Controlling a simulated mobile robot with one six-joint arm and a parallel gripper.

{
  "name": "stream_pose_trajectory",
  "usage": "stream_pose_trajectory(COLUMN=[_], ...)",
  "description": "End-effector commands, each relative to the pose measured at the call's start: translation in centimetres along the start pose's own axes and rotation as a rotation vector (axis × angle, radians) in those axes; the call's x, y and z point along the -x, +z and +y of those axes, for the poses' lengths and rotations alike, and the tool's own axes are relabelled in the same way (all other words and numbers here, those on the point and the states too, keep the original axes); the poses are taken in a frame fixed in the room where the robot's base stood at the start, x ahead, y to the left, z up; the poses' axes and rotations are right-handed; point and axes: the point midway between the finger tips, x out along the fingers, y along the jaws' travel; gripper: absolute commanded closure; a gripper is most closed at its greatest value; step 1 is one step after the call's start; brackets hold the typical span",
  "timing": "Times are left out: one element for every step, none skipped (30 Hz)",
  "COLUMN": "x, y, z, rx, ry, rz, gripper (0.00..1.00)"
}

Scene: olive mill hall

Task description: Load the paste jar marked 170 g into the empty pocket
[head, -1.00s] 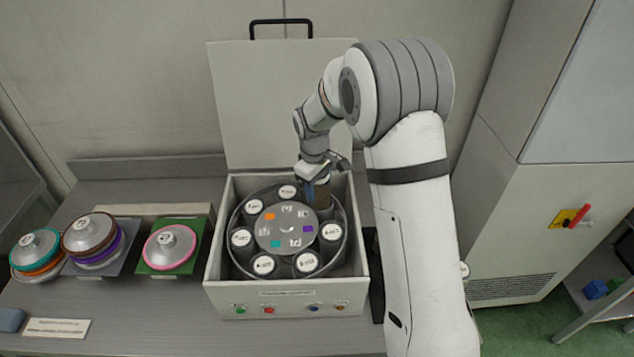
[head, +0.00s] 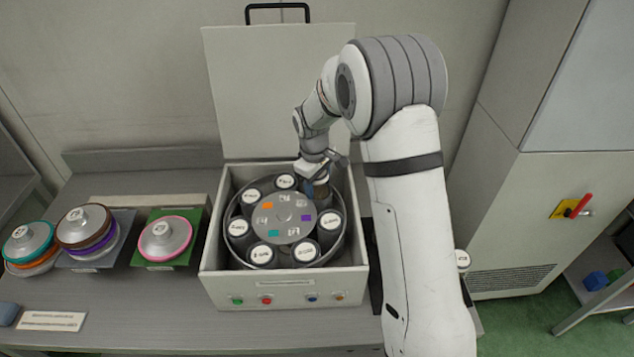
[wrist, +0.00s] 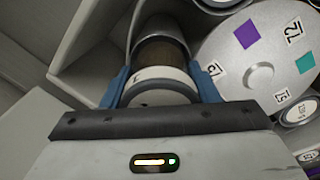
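My gripper (wrist: 165,88) has its blue fingers on both sides of a jar with a white lid (wrist: 160,97) and a brown body (wrist: 160,50), shut on it. In the head view the gripper (head: 315,188) and the held jar (head: 322,184) are at the upper right of the round rotor (head: 283,217). The jar is upright or nearly so, over or partly in the gap in the ring of white-lidded jars. The pocket is hidden, so I cannot tell how deep it sits. No weight mark is readable on it.
The rotor stands in a pale box (head: 285,285) with its lid (head: 280,90) open behind. Stacked discs (head: 85,235) and a disc on a green plate (head: 165,240) are at left. Another white-lidded jar (head: 462,259) shows beside my arm at right.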

Motion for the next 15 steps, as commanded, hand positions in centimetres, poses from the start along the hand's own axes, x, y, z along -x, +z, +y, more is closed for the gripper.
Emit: stream_pose_trajectory(x=[-0.26, -0.28, -0.30, -0.31, -0.31, -0.29, -0.28, -0.26, -0.24, -0.23, -0.22, -0.22, -0.17, -0.06, 0.18], y=[0.07, 0.08, 0.09, 0.09, 0.08, 0.07, 0.07, 0.06, 0.06, 0.06, 0.06, 0.07, 0.06, 0.04, 0.02], z=[-0.25, -0.26, -0.28, -0.29, -0.29, -0.28, -0.27, -0.25, -0.23, -0.22, -0.21, -0.20, -0.19, -0.18, -0.16], rx=[0.001, 0.001, 0.001, 0.001, 0.001, 0.001, 0.001, 0.001, 0.001, 0.000, 0.000, 0.000, 0.000, 0.000, 0.000], ry=[-0.005, -0.005, -0.006, -0.006, -0.006, -0.006, -0.005, -0.005, -0.005, -0.005, -0.004, -0.004, -0.004, -0.004, -0.003], rz=[-0.004, -0.005, -0.005, -0.005, -0.005, -0.005, -0.004, -0.004, -0.004, -0.004, -0.004, -0.004, -0.003, -0.003, -0.002], gripper=[0.36, 0.34, 0.31, 0.28, 0.26, 0.22, 0.22, 0.22, 0.22, 0.22, 0.22, 0.22, 0.22, 0.22, 0.22])
